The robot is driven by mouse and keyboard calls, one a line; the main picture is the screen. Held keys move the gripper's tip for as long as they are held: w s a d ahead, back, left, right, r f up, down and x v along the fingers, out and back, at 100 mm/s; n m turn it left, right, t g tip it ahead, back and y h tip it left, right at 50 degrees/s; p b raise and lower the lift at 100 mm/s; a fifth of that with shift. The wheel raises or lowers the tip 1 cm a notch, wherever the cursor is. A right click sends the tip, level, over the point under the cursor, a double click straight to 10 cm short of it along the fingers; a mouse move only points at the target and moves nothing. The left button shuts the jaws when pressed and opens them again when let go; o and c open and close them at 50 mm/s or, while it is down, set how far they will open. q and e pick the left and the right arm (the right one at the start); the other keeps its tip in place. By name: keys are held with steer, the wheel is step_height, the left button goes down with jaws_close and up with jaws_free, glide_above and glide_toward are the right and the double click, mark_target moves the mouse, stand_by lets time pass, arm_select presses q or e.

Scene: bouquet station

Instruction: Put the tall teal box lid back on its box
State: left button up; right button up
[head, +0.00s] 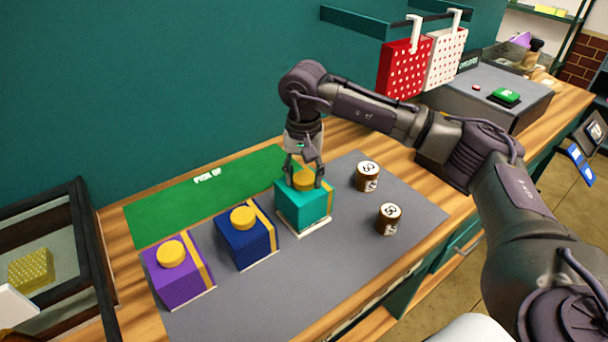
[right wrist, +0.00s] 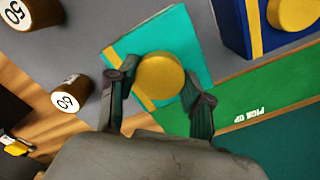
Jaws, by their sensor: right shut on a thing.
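The tall teal box lid (head: 302,207), with a round yellow knob and a yellow stripe, sits squarely over a pale base (head: 303,232) on the grey mat. I cannot tell whether a small gap is left between them. My right gripper (head: 305,183) points down from above and is shut on the yellow knob. In the right wrist view the fingers (right wrist: 158,92) stand on either side of the knob (right wrist: 159,76), with the lid's teal top (right wrist: 185,40) beneath. The inside of the box is hidden. My left gripper is not in view.
A blue box (head: 245,240) and a purple box (head: 178,278) with yellow knobs stand to the left. Two brown weights (head: 368,176) (head: 389,218) stand to the right. A green pick-up strip (head: 200,195) lies behind. The front of the grey mat (head: 300,285) is clear.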

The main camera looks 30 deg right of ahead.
steer(key=shift+f+b, duration=0.45)
stand_by(0.4)
steer(key=o, duration=1.2)
steer(key=shift+r, duration=0.15)
steer(key=shift+r+p, duration=2.35)
steer(key=shift+r, duration=1.6)
steer(key=shift+f, duration=0.1)
